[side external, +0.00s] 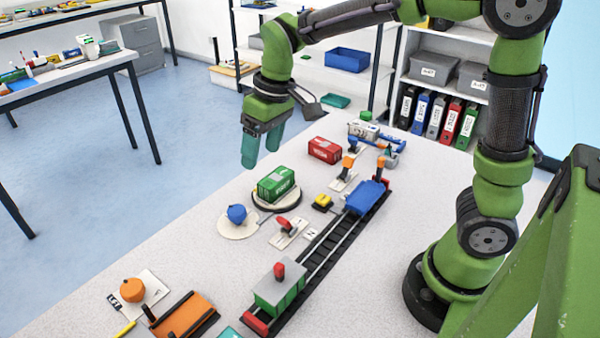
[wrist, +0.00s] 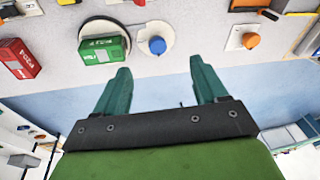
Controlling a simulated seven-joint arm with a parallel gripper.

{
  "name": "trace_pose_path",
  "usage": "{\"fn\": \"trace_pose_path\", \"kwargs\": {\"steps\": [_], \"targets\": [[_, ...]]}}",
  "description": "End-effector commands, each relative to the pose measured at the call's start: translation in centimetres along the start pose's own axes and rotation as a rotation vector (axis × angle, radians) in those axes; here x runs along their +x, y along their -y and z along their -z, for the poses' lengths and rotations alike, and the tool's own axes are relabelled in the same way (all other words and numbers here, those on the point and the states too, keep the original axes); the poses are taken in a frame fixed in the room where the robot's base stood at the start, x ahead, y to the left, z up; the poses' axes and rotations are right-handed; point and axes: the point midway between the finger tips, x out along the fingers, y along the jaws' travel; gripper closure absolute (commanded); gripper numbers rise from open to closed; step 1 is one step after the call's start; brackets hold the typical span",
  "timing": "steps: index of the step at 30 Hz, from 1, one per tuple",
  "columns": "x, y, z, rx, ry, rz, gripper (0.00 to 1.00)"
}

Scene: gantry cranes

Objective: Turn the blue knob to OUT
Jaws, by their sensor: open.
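The blue knob (side external: 237,214) sits on a round white plate (side external: 230,228) on the table, just left of the turntable with the green container. In the wrist view the blue knob (wrist: 157,45) shows beyond my fingertips, on its pale disc. My gripper (side external: 262,158) is open and empty, raised above the table's far left edge, behind and apart from the knob. In the wrist view the two teal fingers of my gripper (wrist: 160,65) are spread with nothing between them. I cannot read any OUT mark by the blue knob.
A red container (side external: 324,150), a small red lever (side external: 283,224) and a track with a blue wagon (side external: 366,197) lie farther right. An orange knob (side external: 132,290) is at the front left.

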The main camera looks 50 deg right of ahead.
Motion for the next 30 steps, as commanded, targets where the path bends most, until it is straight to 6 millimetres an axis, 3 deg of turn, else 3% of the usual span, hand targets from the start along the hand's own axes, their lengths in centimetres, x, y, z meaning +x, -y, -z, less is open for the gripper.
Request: {"fn": "trace_pose_path", "kwargs": {"steps": [1,6,11,14,20,30], "targets": [[1.4,0.3,1.6,-0.072,0.044,-0.019,0.28],[4.2,0.8,5.9,-0.338,0.158,-0.071,0.28],[3.6,0.9,8.3,-0.538,0.199,-0.085,0.28],[2.8,1.1,8.2,-0.609,0.207,-0.071,0.28],[4.0,1.0,7.7,-0.648,0.221,-0.058,0.28],[10.8,0.2,6.4,-0.645,0.222,-0.058,0.28]]}}
